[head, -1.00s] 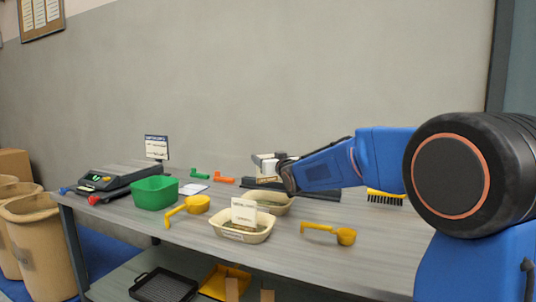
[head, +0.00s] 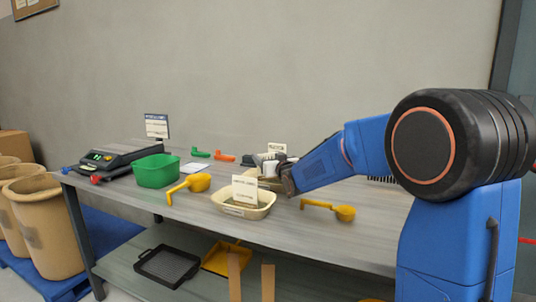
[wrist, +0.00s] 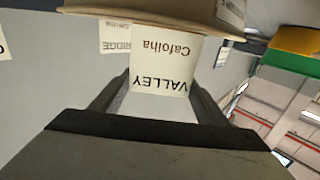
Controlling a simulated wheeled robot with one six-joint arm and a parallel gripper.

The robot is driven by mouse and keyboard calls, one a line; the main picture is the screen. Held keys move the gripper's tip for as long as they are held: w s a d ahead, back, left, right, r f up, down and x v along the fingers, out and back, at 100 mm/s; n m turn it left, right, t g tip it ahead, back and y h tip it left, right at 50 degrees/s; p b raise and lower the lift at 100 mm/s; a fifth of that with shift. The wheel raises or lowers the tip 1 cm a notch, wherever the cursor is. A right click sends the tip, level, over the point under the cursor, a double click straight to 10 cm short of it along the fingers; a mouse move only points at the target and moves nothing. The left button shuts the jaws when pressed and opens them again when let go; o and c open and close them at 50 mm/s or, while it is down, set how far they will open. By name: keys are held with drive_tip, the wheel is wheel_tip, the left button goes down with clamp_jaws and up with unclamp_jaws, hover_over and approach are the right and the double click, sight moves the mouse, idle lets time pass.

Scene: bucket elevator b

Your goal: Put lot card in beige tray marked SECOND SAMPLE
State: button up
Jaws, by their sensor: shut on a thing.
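My gripper (wrist: 158,95) is shut on a white lot card (wrist: 162,68), which reads "VALLEY Cafolha" upside down in the wrist view. A beige tray (wrist: 140,10) with a label on its side is close beyond the card. In the head view my gripper (head: 278,178) is at the right end of the front beige tray (head: 240,211), which has an upright card (head: 245,190) in it. The rear beige tray is mostly hidden by my gripper. I cannot read the tray labels. Another card (wrist: 120,36), reading "RIDGE", is behind the held one.
A green bin (head: 156,168) and a yellow scoop (head: 190,187) are left of the front tray. Another yellow scoop (head: 330,209) lies to its right. A dark scale (head: 110,160) and a small sign (head: 157,126) stand at the left.

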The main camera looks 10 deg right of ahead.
drive_tip(key=o, duration=1)
drive_tip(key=shift+r, duration=3.45)
drive_tip(key=shift+s, duration=0.1)
